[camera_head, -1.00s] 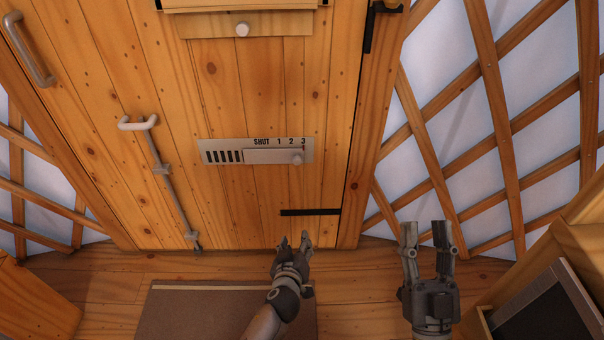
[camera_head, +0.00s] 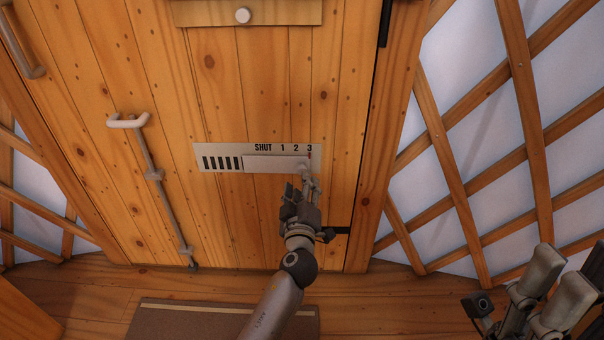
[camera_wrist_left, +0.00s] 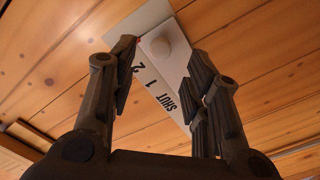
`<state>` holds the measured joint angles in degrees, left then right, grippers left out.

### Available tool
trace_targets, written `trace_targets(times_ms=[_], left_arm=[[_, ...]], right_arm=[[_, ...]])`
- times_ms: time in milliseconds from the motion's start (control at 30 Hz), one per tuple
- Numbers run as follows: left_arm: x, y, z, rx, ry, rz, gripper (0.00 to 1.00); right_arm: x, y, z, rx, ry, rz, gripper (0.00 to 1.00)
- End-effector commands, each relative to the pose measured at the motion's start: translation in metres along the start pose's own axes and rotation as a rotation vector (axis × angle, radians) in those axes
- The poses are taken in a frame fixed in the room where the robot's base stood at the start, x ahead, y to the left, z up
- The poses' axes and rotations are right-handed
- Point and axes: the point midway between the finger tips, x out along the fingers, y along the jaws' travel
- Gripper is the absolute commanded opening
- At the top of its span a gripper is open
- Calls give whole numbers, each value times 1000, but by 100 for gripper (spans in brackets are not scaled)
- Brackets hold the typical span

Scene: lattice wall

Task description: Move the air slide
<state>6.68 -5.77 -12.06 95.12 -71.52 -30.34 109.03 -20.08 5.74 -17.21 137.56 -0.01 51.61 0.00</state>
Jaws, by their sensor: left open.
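The air slide is a pale metal plate (camera_head: 272,164) on the plank door, marked SHUT, 1, 2, 3, with dark slots uncovered at its left. Its round knob (camera_head: 302,164) is at the right end, under the 3. My left gripper (camera_head: 307,184) is open just below the knob, partly overlapping it. In the left wrist view the knob (camera_wrist_left: 161,48) shows between the spread fingers of my left gripper (camera_wrist_left: 163,58), with a gap on each side; contact cannot be seen. My right gripper (camera_head: 558,276) is at the lower right, open and empty, away from the door.
A vertical metal bolt rod (camera_head: 157,185) with a bent handle is on the door at the left. A panel with a knob (camera_head: 243,15) is above. A lattice wall (camera_head: 480,130) stands at the right. A brown mat (camera_head: 190,318) lies on the floor.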

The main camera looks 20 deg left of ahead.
Motion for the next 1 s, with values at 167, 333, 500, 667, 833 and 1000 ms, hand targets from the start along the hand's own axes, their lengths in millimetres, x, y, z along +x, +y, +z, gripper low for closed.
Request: trace_targets(times_ms=[167,333,500,667,833,1000], left_arm=[[30,0,0,2,2,0,44],[49,-1,0,2,0,0,44],[58,-1,0,0,-1,-1,44],[59,0,0,0,-1,-1,44],[59,-1,0,0,-1,-1,40],[59,-1,0,0,-1,-1,18]], right_arm=[[-2,0,1,0,-1,0,40],[-4,0,1,0,-1,0,40],[-5,0,2,0,-2,0,40],[-5,0,2,0,-2,0,40],[-5,0,2,0,-2,0,40],[-5,0,2,0,-2,0,40]])
